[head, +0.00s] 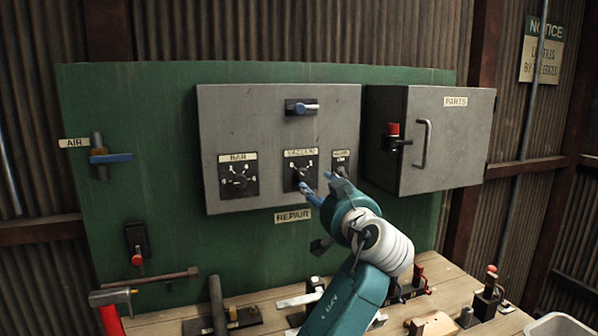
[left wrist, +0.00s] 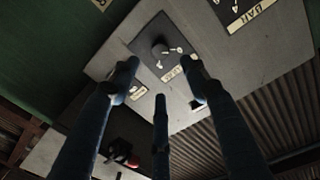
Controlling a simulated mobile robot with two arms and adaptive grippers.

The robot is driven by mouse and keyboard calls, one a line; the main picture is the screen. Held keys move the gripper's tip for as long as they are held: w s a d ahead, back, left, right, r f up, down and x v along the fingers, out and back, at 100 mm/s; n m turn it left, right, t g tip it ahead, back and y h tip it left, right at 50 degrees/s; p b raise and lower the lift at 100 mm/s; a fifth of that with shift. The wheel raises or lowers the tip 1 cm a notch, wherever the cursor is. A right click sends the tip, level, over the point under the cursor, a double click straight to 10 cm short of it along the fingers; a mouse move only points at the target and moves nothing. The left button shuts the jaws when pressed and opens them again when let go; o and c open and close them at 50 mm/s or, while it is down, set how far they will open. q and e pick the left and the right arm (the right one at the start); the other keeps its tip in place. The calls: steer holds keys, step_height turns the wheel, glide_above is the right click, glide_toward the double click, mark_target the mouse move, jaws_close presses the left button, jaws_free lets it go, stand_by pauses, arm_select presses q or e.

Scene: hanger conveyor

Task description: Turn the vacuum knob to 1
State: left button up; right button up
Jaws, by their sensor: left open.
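The vacuum knob (head: 301,175) is a small dark dial on a black plate, under a VACUUM label on the grey panel. In the left wrist view the knob (left wrist: 160,50) shows as a round black dial with white numbers around it. My left gripper (head: 317,183) is close in front of the panel at the vacuum plate. In the left wrist view my left gripper (left wrist: 160,77) has its three fingers spread, with nothing between them. I cannot tell whether a fingertip touches the knob. The pointer setting is too small to read. My right gripper is not in view.
The BAR dial (head: 239,180) is left of the vacuum plate, and a small labelled plate (head: 341,161) is right of it. A blue-handled switch (head: 302,107) sits above. The grey PARTS cabinet (head: 450,140) juts out to the right. A wooden bench (head: 250,318) with several tools is below.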

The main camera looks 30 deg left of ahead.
mark_target(304, 175)
arm_select(q)
steer(key=p+x, duration=0.4)
steer(key=x, duration=0.6)
steer(key=shift+a+r, duration=0.1)
steer(key=shift+w+a, duration=0.15)
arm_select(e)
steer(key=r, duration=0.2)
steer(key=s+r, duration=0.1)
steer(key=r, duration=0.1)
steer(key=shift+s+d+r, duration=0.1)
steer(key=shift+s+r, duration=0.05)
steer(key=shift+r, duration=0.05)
arm_select(q)
steer(key=shift+c, duration=0.5)
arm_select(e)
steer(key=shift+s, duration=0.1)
arm_select(q)
steer(key=c, duration=0.9)
steer(key=shift+c, duration=0.8)
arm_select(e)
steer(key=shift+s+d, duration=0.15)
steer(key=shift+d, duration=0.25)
